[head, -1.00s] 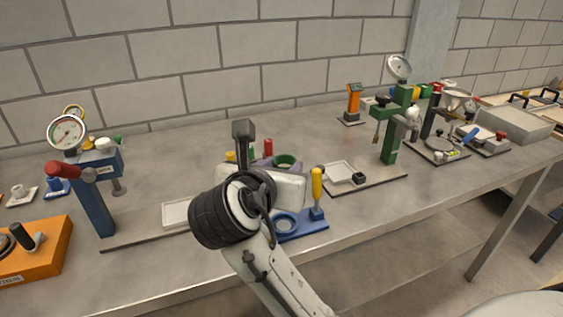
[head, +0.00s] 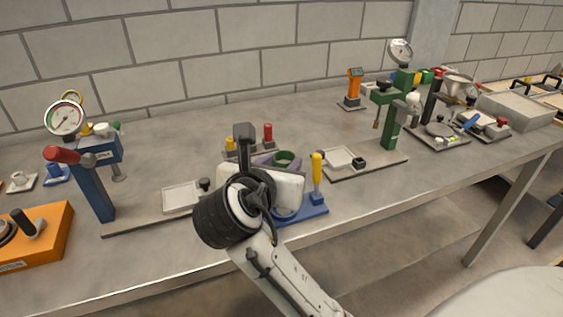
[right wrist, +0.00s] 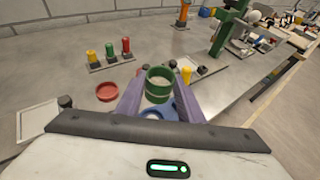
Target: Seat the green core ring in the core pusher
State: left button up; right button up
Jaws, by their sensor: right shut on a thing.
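The green core ring (right wrist: 158,85) is between the two purple fingers of my right gripper (right wrist: 158,92), which is shut on it. In the head view the ring (head: 286,157) shows just beyond the gripper's pale body. A blue base (head: 306,212) with a yellow-handled post (head: 317,172), which looks like the core pusher, stands at the table's front edge. Its blue round seat (right wrist: 151,113) shows partly below the ring in the right wrist view, with the yellow handle (right wrist: 186,76) to the right. The gap between ring and seat cannot be judged. My left gripper is out of view.
A red ring or dish (right wrist: 107,92) lies left of the gripper. A grey rack with yellow, green and red plugs (right wrist: 109,60) stands behind. A blue gauge press (head: 92,180) is at left, a green gauge press (head: 392,118) at right. An orange block (head: 38,235) is front left.

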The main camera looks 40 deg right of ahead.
jog(key=shift+f+b, duration=0.65)
jog(key=shift+f, duration=4.75)
dwell(2.4)
